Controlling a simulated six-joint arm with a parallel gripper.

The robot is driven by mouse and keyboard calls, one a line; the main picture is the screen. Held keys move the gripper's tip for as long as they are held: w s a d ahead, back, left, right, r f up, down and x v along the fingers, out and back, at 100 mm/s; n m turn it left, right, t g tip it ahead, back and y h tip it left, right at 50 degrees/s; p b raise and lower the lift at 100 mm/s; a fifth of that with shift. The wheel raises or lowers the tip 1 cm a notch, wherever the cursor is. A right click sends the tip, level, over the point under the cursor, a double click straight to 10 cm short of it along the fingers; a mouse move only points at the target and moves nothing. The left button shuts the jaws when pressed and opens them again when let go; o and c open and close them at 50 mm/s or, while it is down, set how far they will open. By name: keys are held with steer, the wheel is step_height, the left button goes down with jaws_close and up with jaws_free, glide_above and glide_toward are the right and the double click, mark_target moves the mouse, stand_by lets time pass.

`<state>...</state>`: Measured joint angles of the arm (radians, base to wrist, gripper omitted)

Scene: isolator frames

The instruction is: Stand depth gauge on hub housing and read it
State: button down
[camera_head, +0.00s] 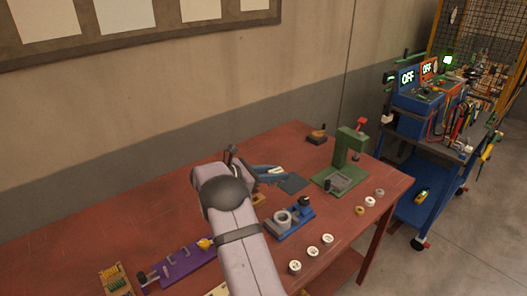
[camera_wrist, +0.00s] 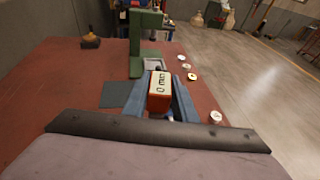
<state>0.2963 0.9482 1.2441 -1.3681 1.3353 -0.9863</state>
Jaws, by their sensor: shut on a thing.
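In the wrist view, the depth gauge (camera_wrist: 160,92) is a small orange-red box with a pale display that reads "0 mm", turned on its side. My gripper (camera_wrist: 166,98) is shut on it, one blue-grey finger on each side. In the head view, my gripper (camera_head: 270,172) is over the middle of the table, and the gauge cannot be made out there. What looks like the hub housing is a grey ring (camera_head: 283,218) on a blue base (camera_head: 290,226), to the right of my arm. The gauge's lower end is hidden.
A green press (camera_head: 345,160) stands at the back right, also in the wrist view (camera_wrist: 135,60). A dark mat (camera_head: 293,183) lies left of it. Several small rings and round parts (camera_head: 312,252) line the right edge. A purple rack (camera_head: 185,268) lies left of my arm.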

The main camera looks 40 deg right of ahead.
steer(key=s+a+m+g+y, duration=0.1)
steer(key=s+a+m+g, duration=0.1)
steer(key=s, duration=0.4)
steer(key=shift+s+f+m+g+y+b, duration=0.2)
steer(key=shift+f+m+g+y+b, duration=0.15)
steer(key=shift+m+g, duration=0.6)
steer(key=shift+a+r, duration=0.1)
steer(key=shift+f+b, duration=1.3)
steer(key=shift+f, duration=1.7)
steer(key=shift+f+b, duration=0.55)
steer(key=shift+f, duration=1.1)
steer(key=c, duration=1.4)
jaws_free()
steer(key=shift+o, duration=0.2)
steer(key=shift+a, duration=0.1)
